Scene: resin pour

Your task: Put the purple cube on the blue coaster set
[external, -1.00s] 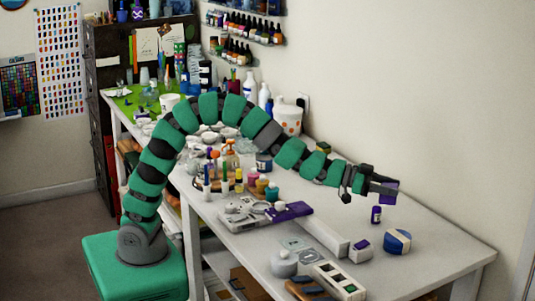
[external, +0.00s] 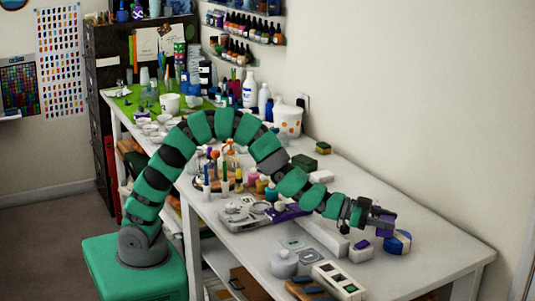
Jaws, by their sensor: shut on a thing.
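My gripper (external: 383,219) is shut on the purple cube (external: 387,220), which is partly hidden by the fingers. The blue coaster set (external: 401,241) is a low round blue stack with a pale part, on the right of the table. The cube and fingers appear just above and left of it, overlapping its upper left edge in the picture. I cannot tell whether the cube touches it.
A small purple-and-white box (external: 360,252) stands left of the coaster set. The white table (external: 440,245) is clear to the right.

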